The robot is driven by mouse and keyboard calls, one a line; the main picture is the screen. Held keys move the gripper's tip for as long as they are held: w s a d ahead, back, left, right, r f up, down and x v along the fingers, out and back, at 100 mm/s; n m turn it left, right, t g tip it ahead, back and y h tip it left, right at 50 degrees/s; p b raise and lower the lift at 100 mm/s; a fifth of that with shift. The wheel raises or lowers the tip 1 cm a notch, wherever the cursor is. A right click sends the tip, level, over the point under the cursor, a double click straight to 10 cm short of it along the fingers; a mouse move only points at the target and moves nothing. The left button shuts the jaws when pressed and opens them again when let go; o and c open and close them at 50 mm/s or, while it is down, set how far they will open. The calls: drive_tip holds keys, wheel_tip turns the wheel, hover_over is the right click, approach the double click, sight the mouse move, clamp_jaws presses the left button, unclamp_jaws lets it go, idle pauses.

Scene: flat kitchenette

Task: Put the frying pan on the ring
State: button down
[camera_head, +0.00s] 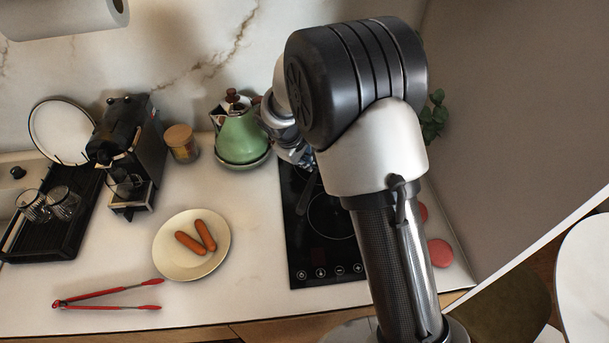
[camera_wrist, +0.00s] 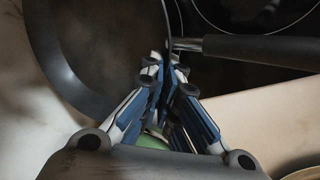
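The dark frying pan (camera_wrist: 95,50) fills the upper left of the wrist view, and its black handle (camera_wrist: 260,48) runs right over the hob. In the head view only the handle (camera_head: 307,194) shows; my arm hides the pan's body. My gripper (camera_wrist: 167,62) has its fingers drawn together at the pan's rim, where the handle joins, and looks shut on it. In the head view the gripper (camera_head: 295,152) is partly hidden behind my arm. A ring (camera_head: 331,216) is marked on the black hob (camera_head: 313,254); ring lines (camera_wrist: 255,18) also show in the wrist view.
A green kettle (camera_head: 240,132) stands close left of my gripper, with a lidded jar (camera_head: 182,143) beside it. A plate (camera_head: 177,262) with two sausages, red tongs (camera_head: 108,294), a coffee machine (camera_head: 130,150) and a drying rack (camera_head: 50,237) are farther left. A wall bounds the right.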

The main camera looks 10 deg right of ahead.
drive_tip(key=shift+f+b, duration=0.65)
drive_tip(key=shift+f, duration=1.7)
drive_tip(key=shift+f, duration=0.15)
drive_tip(key=c, duration=1.8)
unclamp_jaws()
